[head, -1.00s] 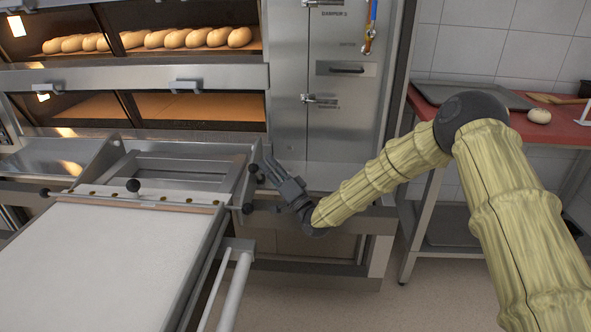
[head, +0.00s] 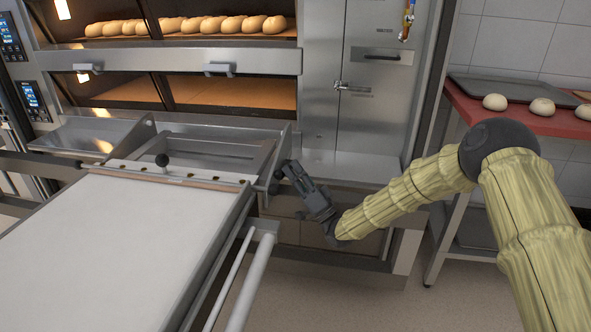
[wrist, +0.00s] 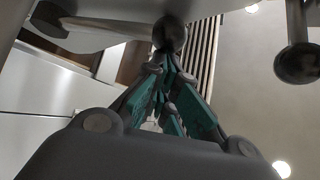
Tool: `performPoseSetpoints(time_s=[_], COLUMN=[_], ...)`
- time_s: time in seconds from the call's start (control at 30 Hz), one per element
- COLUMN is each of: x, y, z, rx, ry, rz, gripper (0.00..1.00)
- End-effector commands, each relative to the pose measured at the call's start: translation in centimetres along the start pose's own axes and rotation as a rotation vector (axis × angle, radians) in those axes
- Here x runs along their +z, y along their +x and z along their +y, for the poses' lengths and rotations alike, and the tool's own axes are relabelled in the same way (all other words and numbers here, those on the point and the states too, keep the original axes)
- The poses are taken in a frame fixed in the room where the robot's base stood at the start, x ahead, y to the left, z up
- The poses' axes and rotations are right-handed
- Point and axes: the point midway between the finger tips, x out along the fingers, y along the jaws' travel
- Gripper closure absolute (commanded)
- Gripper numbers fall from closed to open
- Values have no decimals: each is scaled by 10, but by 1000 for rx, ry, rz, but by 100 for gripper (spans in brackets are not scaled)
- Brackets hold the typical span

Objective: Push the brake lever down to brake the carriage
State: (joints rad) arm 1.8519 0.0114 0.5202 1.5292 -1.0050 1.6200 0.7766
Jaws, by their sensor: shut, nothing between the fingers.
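The loading carriage (head: 130,235), with its pale flat belt, stands in front of the deck oven. My gripper (head: 288,167) is at the carriage's far right corner in the head view, its fingers shut and empty. In the wrist view, a grey lever with a black ball end (wrist: 170,33) lies right at my fingertips (wrist: 166,62); it looks like the brake lever. I cannot tell whether they touch. A second black knob (wrist: 298,64) hangs to the right, apart from the fingers. In the head view, a dark knob (head: 274,188) shows just left of my gripper, which hides part of that corner.
Loaves (head: 225,25) sit in the upper oven deck. A red table (head: 560,122) with dough stands at right. Floor between is clear.

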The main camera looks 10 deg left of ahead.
Motion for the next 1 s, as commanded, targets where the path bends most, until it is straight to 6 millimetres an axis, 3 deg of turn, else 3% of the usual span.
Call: performPoseSetpoints(time_s=[0.53, 0.83, 1.0], x=[-3, -40, -36], y=[0, 15, -24], z=[-1, -14, -5], rx=[1, -2, 3], ry=[0, 0, 3], rz=[0, 0, -1], gripper=[100, 100, 100])
